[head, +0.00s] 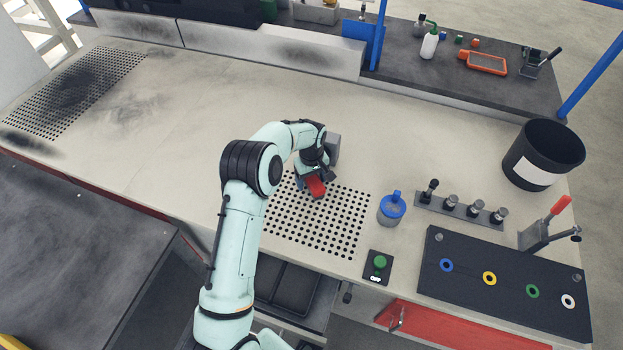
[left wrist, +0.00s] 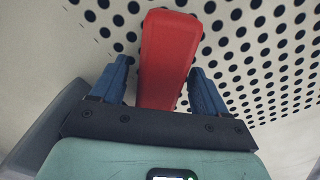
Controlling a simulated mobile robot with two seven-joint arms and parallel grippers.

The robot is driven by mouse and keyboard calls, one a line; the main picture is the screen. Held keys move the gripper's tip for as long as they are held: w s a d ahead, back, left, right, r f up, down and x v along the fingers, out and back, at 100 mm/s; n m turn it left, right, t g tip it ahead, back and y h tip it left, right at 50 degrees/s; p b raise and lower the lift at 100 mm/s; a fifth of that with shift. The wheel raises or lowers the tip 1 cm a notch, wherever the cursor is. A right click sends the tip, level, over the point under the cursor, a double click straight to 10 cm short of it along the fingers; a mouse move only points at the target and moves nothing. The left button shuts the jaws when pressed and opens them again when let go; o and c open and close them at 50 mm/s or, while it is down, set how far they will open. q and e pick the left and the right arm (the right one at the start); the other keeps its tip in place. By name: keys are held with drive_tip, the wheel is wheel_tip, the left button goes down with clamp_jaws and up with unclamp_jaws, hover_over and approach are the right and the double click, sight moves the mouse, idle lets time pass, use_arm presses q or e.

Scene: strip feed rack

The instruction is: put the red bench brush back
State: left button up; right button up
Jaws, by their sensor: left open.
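The red bench brush (head: 316,187) lies at the upper left part of the perforated patch of the bench. In the left wrist view its red body (left wrist: 167,55) runs between the two blue fingers of my left gripper (left wrist: 157,80). The fingers are open, with a gap on each side of the brush. In the head view my left gripper (head: 312,179) is over the brush, and its wrist hides part of it. The brush's bristles cannot be made out. My right gripper is not in view.
A grey block (head: 333,148) stands just behind my gripper. To the right are a blue-lidded jar (head: 391,210), a green button box (head: 378,266), a row of knobs (head: 460,209), a dark plate with coloured rings (head: 508,290) and a black bin (head: 543,155). The bench's left side is clear.

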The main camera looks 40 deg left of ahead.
use_arm(q)
wheel_tip(320, 180, up, 12)
drive_tip(key=shift+p, duration=0.3)
idle(0.6)
